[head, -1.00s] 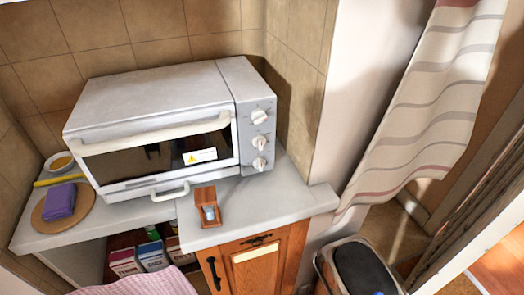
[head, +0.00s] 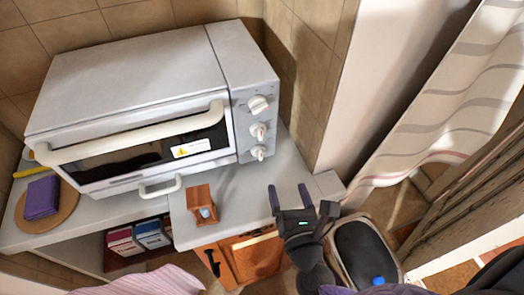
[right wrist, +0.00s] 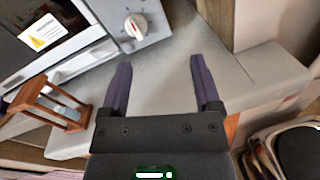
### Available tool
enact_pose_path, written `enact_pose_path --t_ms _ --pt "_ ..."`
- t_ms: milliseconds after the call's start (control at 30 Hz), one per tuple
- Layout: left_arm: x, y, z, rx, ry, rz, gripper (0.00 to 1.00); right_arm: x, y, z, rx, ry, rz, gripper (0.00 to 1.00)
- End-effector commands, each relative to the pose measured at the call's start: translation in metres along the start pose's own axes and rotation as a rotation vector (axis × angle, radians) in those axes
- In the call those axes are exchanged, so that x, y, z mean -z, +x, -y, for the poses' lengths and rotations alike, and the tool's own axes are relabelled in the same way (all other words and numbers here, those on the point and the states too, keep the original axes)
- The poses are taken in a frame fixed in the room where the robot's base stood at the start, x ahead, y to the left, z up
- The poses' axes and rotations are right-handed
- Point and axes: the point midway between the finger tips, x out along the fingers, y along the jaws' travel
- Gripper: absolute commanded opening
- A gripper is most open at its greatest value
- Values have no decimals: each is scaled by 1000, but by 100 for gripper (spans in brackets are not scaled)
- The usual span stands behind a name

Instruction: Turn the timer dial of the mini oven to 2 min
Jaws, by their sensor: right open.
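The white mini oven (head: 130,85) stands on the counter with its door shut. Its control panel at the right end carries three white dials in a column: a top dial (head: 258,104), a middle dial (head: 258,130) and a bottom dial (head: 258,152). Their marks are too small to read, so I cannot tell which is the timer. My right gripper (head: 291,192) is open and empty over the counter's front right part, below and right of the dials. In the right wrist view one dial (right wrist: 136,25) shows above and left of the open fingers (right wrist: 158,82). My left gripper is not in view.
A small wooden-framed hourglass (head: 201,204) stands on the counter (head: 240,205) before the oven, left of my right gripper. A purple block (head: 42,197) lies on a round board at left. A bin (head: 365,250) and a striped curtain (head: 430,120) are at right.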

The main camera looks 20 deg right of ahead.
Motion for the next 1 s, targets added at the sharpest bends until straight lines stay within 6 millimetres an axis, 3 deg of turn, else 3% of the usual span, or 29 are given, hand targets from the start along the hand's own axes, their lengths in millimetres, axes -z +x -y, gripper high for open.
enact_pose_path --t_ms 100,233,500,600,967,1000 --pt "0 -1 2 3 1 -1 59 4 -2 -16 -104 -188 13 81" --pt "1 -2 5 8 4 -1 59 5 7 -24 -141 -260 22 81" --pt "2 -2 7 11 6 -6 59 5 71 -32 -138 -253 21 81" --pt "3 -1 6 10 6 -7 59 6 86 -34 -137 -253 20 81" --pt "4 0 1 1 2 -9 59 5 95 -35 -137 -251 18 81" --pt "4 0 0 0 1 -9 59 5 95 -35 -137 -251 18 77"
